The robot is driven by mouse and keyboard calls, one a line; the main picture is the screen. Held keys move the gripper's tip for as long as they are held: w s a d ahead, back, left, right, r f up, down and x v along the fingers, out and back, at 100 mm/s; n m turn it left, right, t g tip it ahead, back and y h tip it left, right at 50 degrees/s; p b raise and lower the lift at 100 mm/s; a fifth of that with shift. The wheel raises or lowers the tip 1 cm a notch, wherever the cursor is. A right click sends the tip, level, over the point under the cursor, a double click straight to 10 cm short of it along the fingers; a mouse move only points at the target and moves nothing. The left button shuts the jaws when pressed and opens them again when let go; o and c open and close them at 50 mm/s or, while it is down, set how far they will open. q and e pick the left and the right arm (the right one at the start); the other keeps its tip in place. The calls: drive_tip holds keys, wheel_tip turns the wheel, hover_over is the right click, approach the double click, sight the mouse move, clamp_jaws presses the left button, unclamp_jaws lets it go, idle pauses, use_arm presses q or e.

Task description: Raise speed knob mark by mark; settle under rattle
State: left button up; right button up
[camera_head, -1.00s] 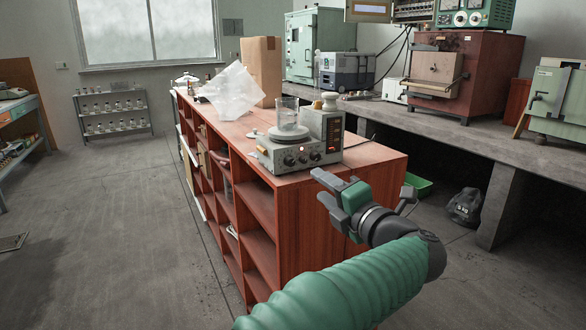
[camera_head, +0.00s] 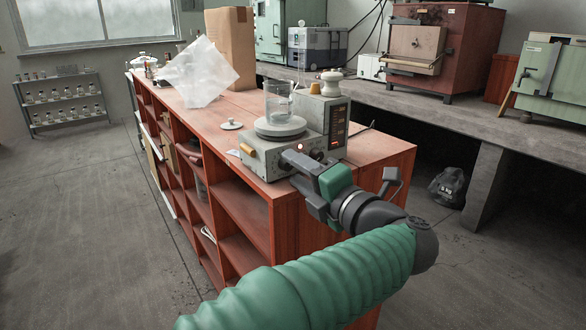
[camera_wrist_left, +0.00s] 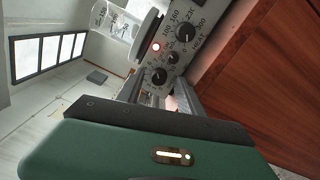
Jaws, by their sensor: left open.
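A grey hotplate stirrer (camera_head: 262,160) stands on the near end of the red-brown bench. A glass beaker (camera_head: 279,103) stands upright on its round plate (camera_head: 280,127). My left gripper (camera_head: 297,174) is open at the panel's right side, hiding part of the panel. The left wrist view shows the panel sideways. A knob (camera_wrist_left: 186,32) sits beside the word HEAT, a smaller knob (camera_wrist_left: 173,57) is in the middle, and another knob (camera_wrist_left: 158,76) lies nearest my fingers (camera_wrist_left: 158,95). That knob's label is not readable, and I cannot tell whether the fingers touch it. A red lamp (camera_wrist_left: 155,47) is lit.
A control box (camera_head: 334,120) with a display stands right behind the stirrer, with a white lidded jar (camera_head: 330,83) on top. A white lid (camera_head: 231,124) lies to the left. Clear plastic sheeting (camera_head: 203,72) and a cardboard box (camera_head: 230,45) stand farther back on the bench (camera_head: 382,147).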

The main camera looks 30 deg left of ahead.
use_arm(q)
drive_tip(key=shift+c, duration=0.5)
drive_tip(key=shift+s+a, duration=0.1)
drive_tip(key=shift+a, duration=0.3)
clamp_jaws()
drive_tip(key=m+p, duration=0.4)
drive_tip(key=p, duration=0.3)
drive_tip(key=shift+d+r, duration=0.1)
drive_tip(key=shift+r, duration=0.1)
drive_tip(key=shift+f+m, duration=0.15)
drive_tip(key=shift+m, duration=0.25)
drive_tip(key=shift+f, duration=0.2)
drive_tip(key=shift+o, duration=0.5)
unclamp_jaws()
drive_tip(key=shift+r, duration=0.1)
